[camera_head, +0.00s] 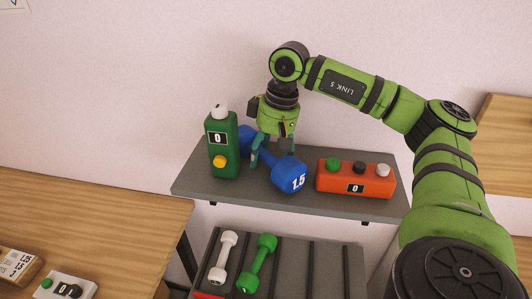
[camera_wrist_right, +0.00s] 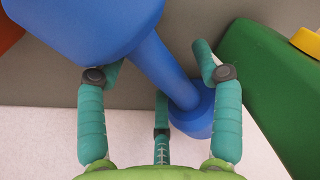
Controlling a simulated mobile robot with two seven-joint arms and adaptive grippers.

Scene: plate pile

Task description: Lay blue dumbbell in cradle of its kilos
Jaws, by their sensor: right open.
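The blue dumbbell (camera_head: 289,174) lies on the grey shelf (camera_head: 200,187), with "1.5" on its near end. Its handle also shows in the right wrist view (camera_wrist_right: 163,68). My right gripper (camera_head: 271,156) reaches down from above with its teal fingers open on either side of the handle. Whether the fingers touch it cannot be told. Below is a dark rack (camera_head: 298,262) with upright dividers. My left gripper is out of view.
A green box (camera_head: 224,165) with a "0" display stands close left of the blue dumbbell. An orange box (camera_head: 356,173) with buttons sits to its right. The rack's middle and right slots look empty. A wooden table (camera_head: 90,225) is at left.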

